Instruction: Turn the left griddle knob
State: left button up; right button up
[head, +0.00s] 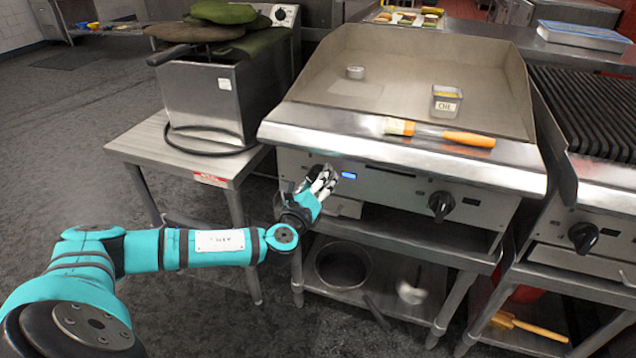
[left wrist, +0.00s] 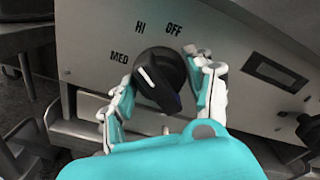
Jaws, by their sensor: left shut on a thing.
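The griddle (head: 290,115) has a steel front panel (head: 390,180) with two black knobs. The left knob (left wrist: 160,75) shows in the left wrist view. Its white mark points up and left, between the printed MED and HI; OFF is printed to the right of HI. My left gripper (head: 325,180) is shut on this knob, with a finger on either side of it (left wrist: 163,90). In the head view the gripper mostly hides the left knob. The right griddle knob (head: 441,205) stands clear on the panel. My right gripper is not in view.
A brush with an orange handle (head: 468,139) lies on the griddle's front ledge. A steel fryer (head: 205,100) stands left on a side table (head: 150,145). A grill with another knob (head: 583,237) adjoins at right.

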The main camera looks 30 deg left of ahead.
pick_arm(q)
jog(key=n+b, duration=0.1)
jog(key=n, duration=0.1)
jog(key=n+b, duration=0.1)
jog(key=n, duration=0.2)
jog(key=shift+f+n, duration=0.2)
jog(key=shift+n, duration=0.5)
jog(key=shift+n+b, duration=0.45)
jog(key=shift+n, duration=0.55)
jog(key=n, duration=0.4)
jog(key=shift+r, duration=0.1)
jog(key=n, duration=0.4)
jog(key=shift+r, duration=0.1)
jog(key=n+p, duration=0.1)
jog(key=n, duration=0.3)
jog(key=shift+n, duration=0.6)
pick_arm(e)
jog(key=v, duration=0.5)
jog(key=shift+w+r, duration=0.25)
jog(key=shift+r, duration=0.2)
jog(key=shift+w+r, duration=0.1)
